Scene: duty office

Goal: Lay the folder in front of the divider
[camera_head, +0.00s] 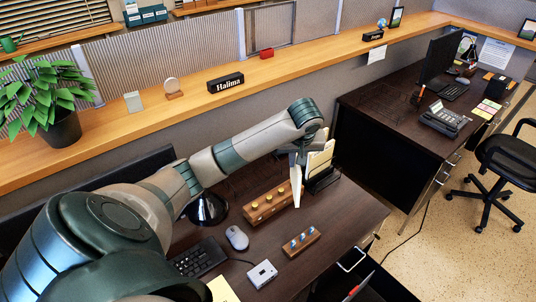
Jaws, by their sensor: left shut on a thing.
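My left gripper (300,150) is over the back right part of the near dark desk (345,215). It is shut on a thin white folder (296,186), which hangs upright and nearly edge-on below the fingers. A black desk divider (324,182) stands just right of the folder, with cream sheets or folders (320,160) upright in it. The gripper partly hides the divider, so I cannot tell whether the held folder touches it. My right gripper is not in view.
A wooden block with yellow knobs (267,204) lies close left of the folder. A smaller wooden holder (301,241), a mouse (237,238), a keyboard (200,258) and a white device (262,274) lie nearer. Bare desk shows at the right front.

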